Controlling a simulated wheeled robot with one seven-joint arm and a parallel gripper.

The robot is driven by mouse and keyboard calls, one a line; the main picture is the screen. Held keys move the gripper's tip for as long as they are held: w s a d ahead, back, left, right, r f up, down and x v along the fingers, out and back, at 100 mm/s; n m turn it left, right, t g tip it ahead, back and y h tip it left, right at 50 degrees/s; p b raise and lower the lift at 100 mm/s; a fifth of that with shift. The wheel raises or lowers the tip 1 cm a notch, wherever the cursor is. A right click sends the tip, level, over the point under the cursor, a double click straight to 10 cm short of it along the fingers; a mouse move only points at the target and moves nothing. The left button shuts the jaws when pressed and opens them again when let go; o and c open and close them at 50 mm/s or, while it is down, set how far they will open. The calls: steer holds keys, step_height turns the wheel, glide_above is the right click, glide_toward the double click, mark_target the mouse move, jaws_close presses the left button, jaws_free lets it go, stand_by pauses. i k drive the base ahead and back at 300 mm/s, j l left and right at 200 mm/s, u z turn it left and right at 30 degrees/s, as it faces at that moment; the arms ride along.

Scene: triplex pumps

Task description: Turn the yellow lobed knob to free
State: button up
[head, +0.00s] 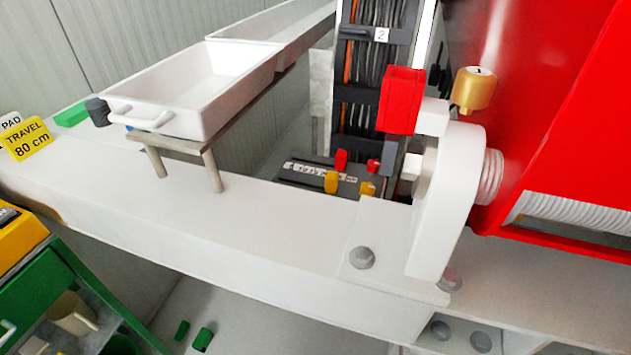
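No knob with clearly visible lobes shows in the head view. A gold-yellow rounded cap (474,91) with a small label "1" on top stands at the upper right, in front of the red housing. Two small yellow pieces, a left one (331,182) and a right one (367,188), sit on a dark panel (300,178) low in the middle. They are too small for their shape to be told. I cannot tell which of these is the knob, or how any is turned. My gripper is not in view.
A red block (403,98) and a white upright bracket (452,195) stand beside the cap. A cable rack (376,36) rises behind. A white tray (212,88) stands on a legged support. A green cart (60,285) is at lower left. The white ledge (270,225) is mostly clear.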

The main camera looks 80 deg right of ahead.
mark_target(367, 188)
steer(key=l+z, duration=0.2)
steer(key=z, duration=1.2)
steer(key=i+j+z, duration=0.1)
steer(key=z, duration=0.25)
steer(key=u, duration=0.35)
steer(key=k+l, duration=0.05)
